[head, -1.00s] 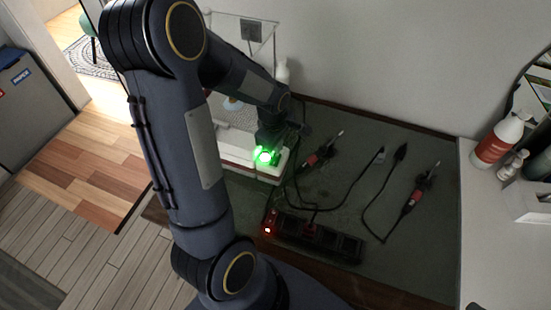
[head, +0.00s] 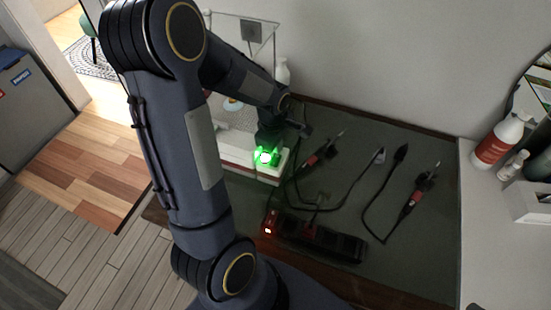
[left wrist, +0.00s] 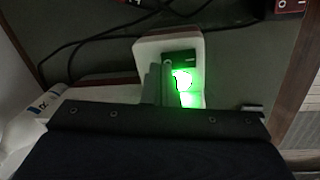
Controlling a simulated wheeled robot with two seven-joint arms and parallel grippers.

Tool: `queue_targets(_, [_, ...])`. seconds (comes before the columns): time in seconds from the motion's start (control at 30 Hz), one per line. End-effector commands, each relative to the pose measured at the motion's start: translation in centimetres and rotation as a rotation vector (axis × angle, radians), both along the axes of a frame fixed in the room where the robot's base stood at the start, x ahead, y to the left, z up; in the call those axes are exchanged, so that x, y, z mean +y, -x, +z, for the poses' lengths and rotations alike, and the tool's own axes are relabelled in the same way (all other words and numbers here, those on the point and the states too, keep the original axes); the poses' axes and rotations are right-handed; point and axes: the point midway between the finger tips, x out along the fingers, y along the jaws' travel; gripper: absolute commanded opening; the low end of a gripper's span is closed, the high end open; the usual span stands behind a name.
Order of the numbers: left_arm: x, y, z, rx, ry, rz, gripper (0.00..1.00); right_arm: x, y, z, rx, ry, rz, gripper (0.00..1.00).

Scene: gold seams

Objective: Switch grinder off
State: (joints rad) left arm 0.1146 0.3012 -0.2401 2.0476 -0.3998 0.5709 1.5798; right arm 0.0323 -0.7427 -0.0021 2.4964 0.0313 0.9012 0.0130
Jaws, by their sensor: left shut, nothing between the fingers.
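The grinder (head: 238,157) is a white housing with a red band, at the back left of the dark green mat, partly hidden behind my left arm. Its rocker switch (left wrist: 182,78) glows bright green on the end of the housing. The same green glow shows in the head view (head: 265,158). My left gripper (left wrist: 166,72) is shut and empty, its fingertips right at the switch, beside the lit part. I cannot tell whether they touch it. The glow blurs the switch's exact tilt. My right gripper is not in view.
A black power strip (head: 325,238) with a red lit switch lies at the mat's front. Two red-and-black tools with cables, one tool at right (head: 414,200), lie on the mat. A red-and-white bottle (head: 497,143) stands on the white counter at right.

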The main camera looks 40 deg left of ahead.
Motion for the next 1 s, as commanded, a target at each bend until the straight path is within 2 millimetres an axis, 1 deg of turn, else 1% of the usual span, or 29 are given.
queue_targets(0.57, [0.00,0.00,-0.01,0.000,0.000,0.000,0.00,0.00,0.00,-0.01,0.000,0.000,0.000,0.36])
queue_targets(1.0, [-0.01,0.00,-0.60,0.000,0.000,0.000,0.00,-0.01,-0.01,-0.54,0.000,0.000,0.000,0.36])
